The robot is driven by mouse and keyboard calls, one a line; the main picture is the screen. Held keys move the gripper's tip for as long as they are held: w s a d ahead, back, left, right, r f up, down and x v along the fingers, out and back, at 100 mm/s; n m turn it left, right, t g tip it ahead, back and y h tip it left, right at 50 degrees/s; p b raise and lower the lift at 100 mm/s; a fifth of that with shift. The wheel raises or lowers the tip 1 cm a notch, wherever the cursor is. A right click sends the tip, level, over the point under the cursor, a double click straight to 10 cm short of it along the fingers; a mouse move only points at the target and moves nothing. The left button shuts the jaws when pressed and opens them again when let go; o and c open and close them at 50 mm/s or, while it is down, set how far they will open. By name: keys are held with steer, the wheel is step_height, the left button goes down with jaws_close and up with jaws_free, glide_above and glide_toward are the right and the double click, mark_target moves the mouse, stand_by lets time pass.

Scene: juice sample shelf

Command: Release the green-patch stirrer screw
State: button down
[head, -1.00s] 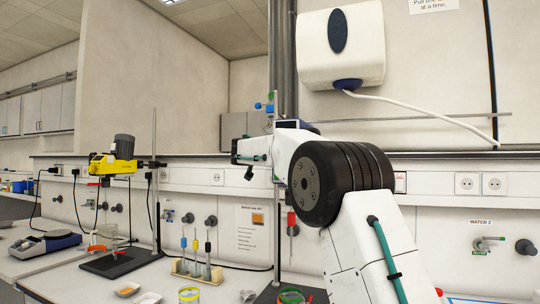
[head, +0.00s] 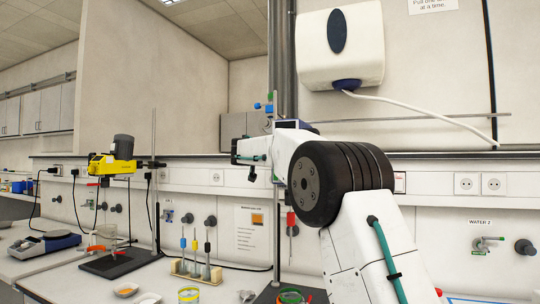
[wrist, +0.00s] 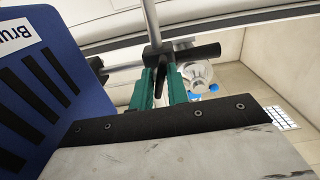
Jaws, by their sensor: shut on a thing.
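My gripper (wrist: 161,78) shows its two teal fingers in the wrist view, closed around a dark part of the black clamp piece (wrist: 195,53) at the metal stand rod (wrist: 151,22). I take the held part as the stirrer screw; no green patch on it is clear to me, and the fingers hide most of it. A blue housing (wrist: 62,95) with a partly visible white label fills the left of the wrist view. In the head view my gripper (head: 250,157) is small, left of the upright rod (head: 277,225), and my arm hides much of what is behind.
A yellow stirrer (head: 112,163) hangs on another stand at left. A green-rimmed vessel (head: 291,297) is below the rod. A white dispenser (head: 370,50) is on the wall.

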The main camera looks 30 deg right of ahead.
steer(key=shift+f+n, duration=0.1)
steer(key=shift+n, duration=3.3)
steer(key=c, duration=1.3)
jaws_free()
steer(key=shift+o, duration=0.2)
steer(key=shift+a, duration=0.15)
steer(key=v, duration=0.7)
steer(key=shift+s+a, duration=0.2)
steer(key=shift+s, duration=0.05)
